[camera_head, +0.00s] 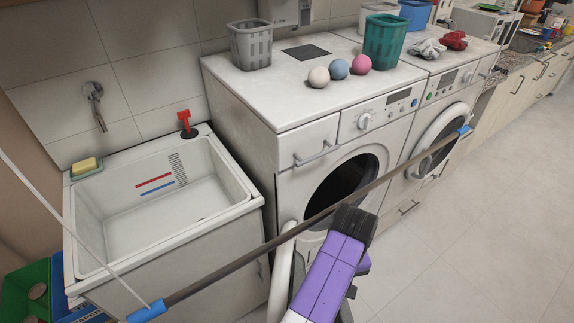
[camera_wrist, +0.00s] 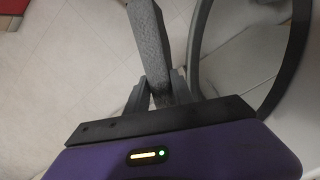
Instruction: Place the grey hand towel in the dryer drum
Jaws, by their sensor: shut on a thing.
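In the wrist view my gripper (camera_wrist: 160,88) is shut on a grey textured cloth, the grey hand towel (camera_wrist: 150,38), which extends away from the fingers. In the head view my purple arm end and dark gripper (camera_head: 353,222) are in front of the open dryer, just below and right of its opening. The towel cannot be told apart there. The dryer drum (camera_head: 345,188) is a dark round opening in the left white machine. Its door (camera_head: 283,268) appears swung open to the left, partly hidden by my arm. A dark ring (camera_wrist: 283,75) curves along the right of the wrist view.
A long pole with blue ends (camera_head: 240,254) crosses in front of the dryer. A sink (camera_head: 160,220) stands left. The right machine's round door (camera_head: 437,140) looks shut. Baskets, balls (camera_head: 360,64) and cloths (camera_head: 428,48) lie on top. Floor at right is clear.

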